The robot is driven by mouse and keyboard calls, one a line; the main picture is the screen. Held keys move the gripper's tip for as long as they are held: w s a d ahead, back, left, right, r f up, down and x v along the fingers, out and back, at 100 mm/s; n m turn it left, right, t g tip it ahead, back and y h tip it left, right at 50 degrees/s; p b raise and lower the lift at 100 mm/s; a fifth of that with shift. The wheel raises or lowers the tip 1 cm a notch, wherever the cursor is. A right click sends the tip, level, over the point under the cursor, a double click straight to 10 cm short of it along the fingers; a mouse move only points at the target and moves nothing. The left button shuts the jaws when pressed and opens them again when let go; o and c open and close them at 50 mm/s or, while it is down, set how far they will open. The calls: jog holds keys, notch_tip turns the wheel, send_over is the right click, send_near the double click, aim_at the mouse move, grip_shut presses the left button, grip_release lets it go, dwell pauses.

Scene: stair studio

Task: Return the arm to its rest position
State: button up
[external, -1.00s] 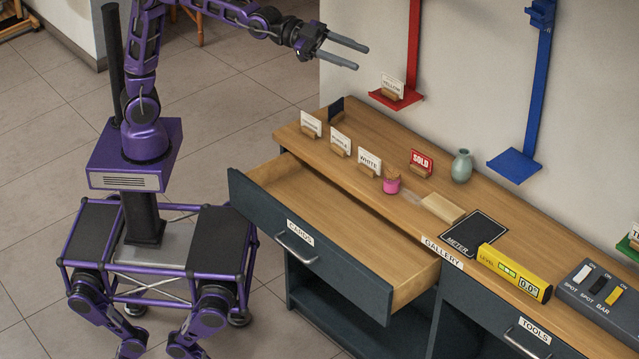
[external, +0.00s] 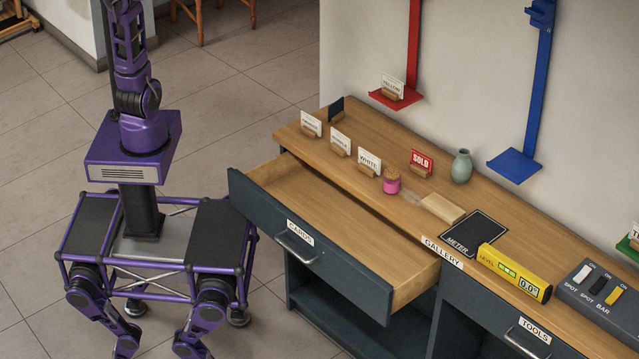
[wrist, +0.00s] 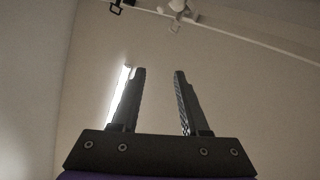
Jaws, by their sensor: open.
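My arm (external: 130,60) rises almost straight up from my base at the left of the external view. Its upper end runs out of the top of that picture, so the gripper does not show there. In the wrist view my gripper (wrist: 160,72) is open, with a clear gap between its two fingers and nothing in it. Behind the fingers are only a pale ceiling or wall, a bright light strip and a rail.
The open CARDS drawer (external: 335,235) juts toward my base and looks empty. The wooden counter (external: 400,205) holds several cards on stands, a pink pot (external: 391,182), a green vase (external: 461,167) and a yellow level (external: 514,272). Red (external: 397,97) and blue (external: 515,165) wall brackets stand behind.

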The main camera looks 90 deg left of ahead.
jog(key=w+d+f+n+g+y, duration=0.1)
jog(key=w+f+n+g+y, duration=0.2)
jog(key=f, duration=0.9)
jog(key=a+f+n+g+y, duration=0.25)
jog(key=a+f+y, duration=0.35)
jog(key=f, duration=0.6)
jog(key=s+a+f+n+g+y+b, duration=0.1)
jog(key=s+a+f+n+g+y, duration=0.2)
jog(key=s+a+f, duration=0.4)
jog(key=s+a+f+n+g+y+b, duration=0.1)
jog(key=s+a+f+n+g, duration=0.35)
jog(key=a+f, duration=0.5)
jog(key=s+a+f+n+g, duration=0.2)
jog(key=s+a+f+g, duration=0.1)
jog(key=s+f, duration=0.4)
jog(key=s+a+f+n+g, duration=0.2)
jog(key=s+a+f, duration=0.1)
jog(key=s+f, duration=0.4)
jog(key=shift+s+f+g+h, duration=0.2)
jog(key=shift+f+g+h, duration=0.1)
jog(key=shift+f+g, duration=0.1)
